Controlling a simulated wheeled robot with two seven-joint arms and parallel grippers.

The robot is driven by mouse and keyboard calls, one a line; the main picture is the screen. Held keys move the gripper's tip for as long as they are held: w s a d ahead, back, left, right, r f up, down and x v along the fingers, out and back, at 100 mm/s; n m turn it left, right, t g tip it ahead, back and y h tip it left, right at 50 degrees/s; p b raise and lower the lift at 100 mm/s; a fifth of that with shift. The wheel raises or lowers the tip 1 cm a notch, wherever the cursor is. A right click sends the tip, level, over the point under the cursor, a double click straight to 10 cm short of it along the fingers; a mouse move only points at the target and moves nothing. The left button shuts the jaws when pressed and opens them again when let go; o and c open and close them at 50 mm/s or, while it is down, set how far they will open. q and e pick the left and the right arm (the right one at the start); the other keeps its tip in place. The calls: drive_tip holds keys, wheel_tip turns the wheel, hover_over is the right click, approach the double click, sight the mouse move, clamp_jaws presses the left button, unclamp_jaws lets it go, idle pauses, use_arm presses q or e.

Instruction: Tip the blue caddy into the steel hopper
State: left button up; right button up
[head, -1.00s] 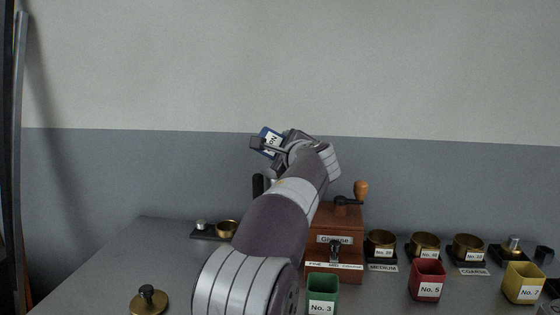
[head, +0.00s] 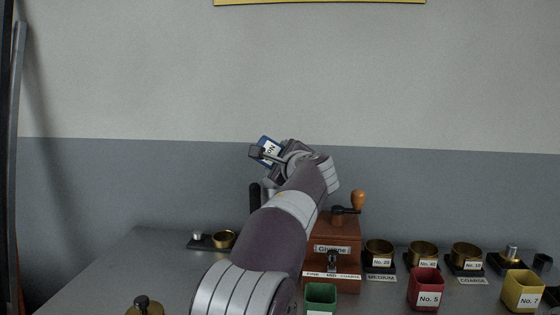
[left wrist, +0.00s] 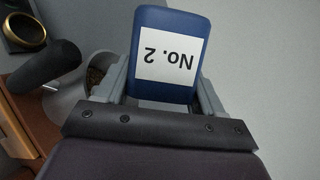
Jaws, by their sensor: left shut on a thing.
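The blue caddy (head: 262,143), labelled No. 2, is held high above the bench by my left gripper (head: 265,153). In the left wrist view the caddy (left wrist: 170,18) sits between the two fingers of my left gripper (left wrist: 165,85), with its label upside down. The caddy is strongly tilted; its mouth and contents are not visible. The steel hopper (left wrist: 66,98) shows left of and below the caddy in the left wrist view, with brown matter at its opening. In the head view my left arm hides most of it. My right gripper is not in view.
A wooden grinder (head: 340,240) with a crank stands right of my arm. Green (head: 321,292), red (head: 426,288) and yellow (head: 522,290) caddies stand along the front. Several brass cups (head: 422,252) stand behind them. A black handle (left wrist: 45,67) is beside the hopper.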

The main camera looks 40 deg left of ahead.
sight(283, 147)
use_arm(q)
drive_tip(key=shift+r, duration=0.1)
idle(0.4)
wheel_tip(283, 147, up, 3)
drive_tip(key=p, duration=0.3)
